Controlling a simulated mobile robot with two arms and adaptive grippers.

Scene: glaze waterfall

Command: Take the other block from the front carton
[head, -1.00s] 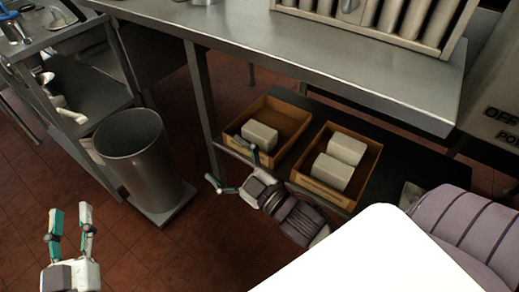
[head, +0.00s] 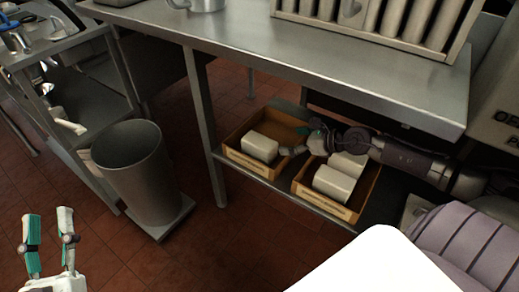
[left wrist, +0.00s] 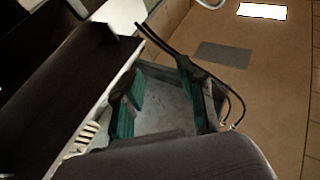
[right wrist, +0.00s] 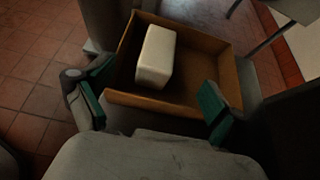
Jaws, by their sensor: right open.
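A pale block (head: 260,147) lies in the left one of two open cartons (head: 241,161) on the low shelf. That carton (right wrist: 150,106) and its single block (right wrist: 156,56) also show in the right wrist view. My right gripper (head: 302,138) is open and empty at that carton's right side, with its fingers (right wrist: 150,98) apart on either side of the carton's near part. The block is beyond the fingertips, apart from them. My left gripper (head: 49,242) is open and empty, away at the lower left; its spread fingers also show in the left wrist view (left wrist: 160,98).
The right carton (head: 325,206) holds two pale blocks (head: 335,183), partly hidden by my right arm. A steel counter (head: 270,38) overhangs the shelf, with a table leg (head: 203,120) at its left. A metal bin (head: 135,175) stands on the floor to the left.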

